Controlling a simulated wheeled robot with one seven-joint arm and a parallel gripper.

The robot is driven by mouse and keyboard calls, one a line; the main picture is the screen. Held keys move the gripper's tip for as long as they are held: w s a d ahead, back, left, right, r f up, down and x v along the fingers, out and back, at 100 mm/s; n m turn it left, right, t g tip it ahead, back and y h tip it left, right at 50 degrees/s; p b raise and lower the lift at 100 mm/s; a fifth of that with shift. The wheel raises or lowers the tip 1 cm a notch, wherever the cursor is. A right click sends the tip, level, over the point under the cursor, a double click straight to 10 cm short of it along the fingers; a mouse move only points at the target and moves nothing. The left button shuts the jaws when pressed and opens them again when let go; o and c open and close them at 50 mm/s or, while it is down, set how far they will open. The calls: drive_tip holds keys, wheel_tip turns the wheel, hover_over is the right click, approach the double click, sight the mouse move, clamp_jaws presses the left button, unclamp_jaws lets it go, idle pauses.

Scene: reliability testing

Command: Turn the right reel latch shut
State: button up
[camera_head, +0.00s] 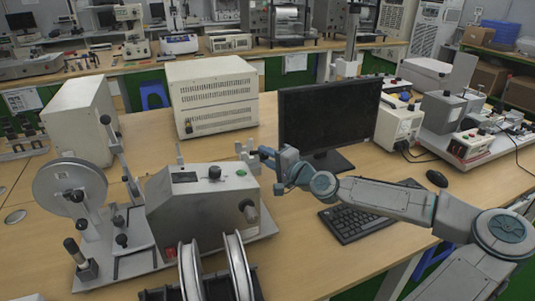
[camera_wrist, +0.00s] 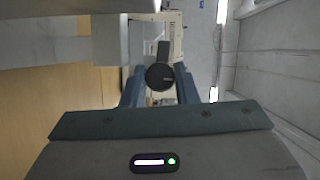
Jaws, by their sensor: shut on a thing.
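In the head view the winding machine (camera_head: 200,205) is a grey box with a green button and a dark knob on top. My gripper (camera_head: 266,156) is at the upper right of the machine, against a pale upright bracket (camera_head: 249,157). In the wrist view a dark round part with a short lever, seemingly the right reel latch (camera_wrist: 160,77), sits between the two blue fingers of my gripper (camera_wrist: 158,86). My gripper is shut on it. The lever points up in that picture. In the head view the latch is hidden by my fingers, and its exact turn cannot be told.
Two reels (camera_head: 240,268) stand at the machine's front. A large grey disc (camera_head: 70,190) is at its left. Behind my gripper stand a monitor (camera_head: 325,118) and a beige box (camera_head: 211,95). A keyboard (camera_head: 362,212) lies under my arm. Bare table lies right of the machine.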

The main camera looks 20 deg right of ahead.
drive_tip(key=shift+n+g, duration=0.3)
drive_tip(key=shift+n, duration=0.2)
drive_tip(key=o, duration=1)
drive_tip(key=v, duration=1.3)
drive_tip(key=shift+s, duration=0.4)
